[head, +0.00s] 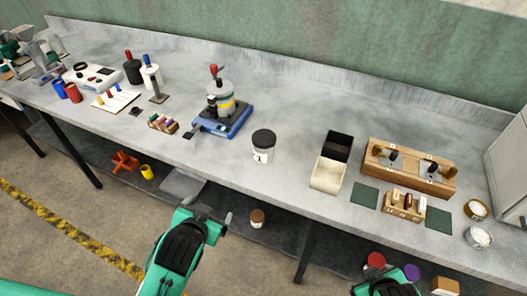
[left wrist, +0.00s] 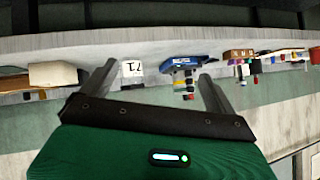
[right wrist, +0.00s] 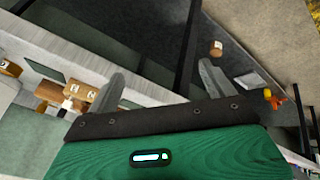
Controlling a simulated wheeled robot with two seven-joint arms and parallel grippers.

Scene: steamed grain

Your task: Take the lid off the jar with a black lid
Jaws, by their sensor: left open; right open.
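The white jar (head: 262,155) with a black lid (head: 263,138) stands upright near the front edge of the bench, with the lid on it. The white jar also shows in the left wrist view (left wrist: 133,69), marked with dark characters, between the open fingers but farther off. My left gripper (head: 213,219) is open and empty, in front of the bench and lower left of the jar. My right gripper (right wrist: 160,85) is open and empty; in the head view only its green and black body shows at the bottom right.
A blue device (head: 222,121) with a stacked pot stands left of the jar. A black and cream box (head: 331,163) and a wooden rack (head: 410,168) stand to its right. The bench (head: 290,110) is clear behind the jar. A small brown-topped jar (head: 257,218) is below the bench.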

